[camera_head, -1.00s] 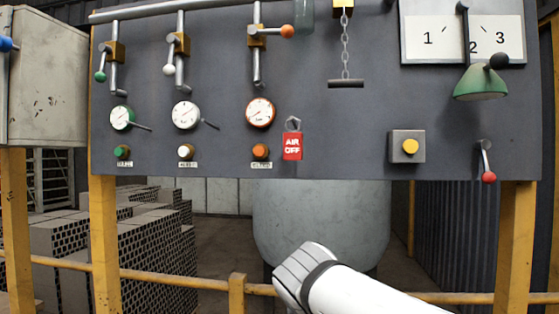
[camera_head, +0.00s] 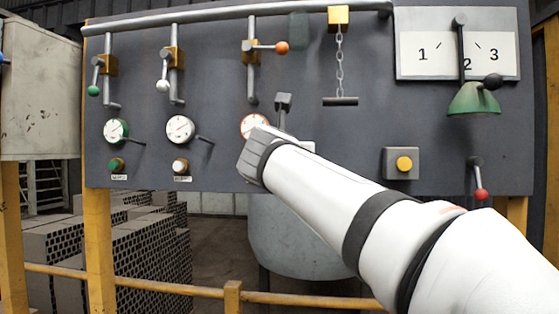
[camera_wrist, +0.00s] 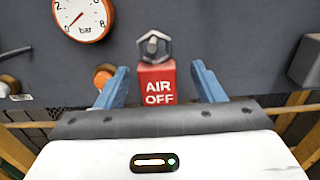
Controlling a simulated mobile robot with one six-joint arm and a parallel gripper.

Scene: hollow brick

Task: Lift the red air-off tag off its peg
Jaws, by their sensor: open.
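The red air-off tag (camera_wrist: 158,84) hangs from its peg (camera_wrist: 152,44) on the dark panel, by a grey metal hanger at its top. In the wrist view my gripper (camera_wrist: 160,82) is open, with one blue finger on each side of the tag and a visible gap to each. I cannot tell whether the fingers reach as deep as the tag. In the head view my arm hides the tag and the fingers; the wrist end lies over the panel's lower middle.
An orange-rimmed gauge (camera_wrist: 84,14) and an orange button (camera_wrist: 104,76) are left of the tag. A grey box with a yellow button (camera_head: 402,163) is to the right. A chain with a bar (camera_head: 340,101) hangs above. A yellow rail (camera_head: 150,287) runs below the panel.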

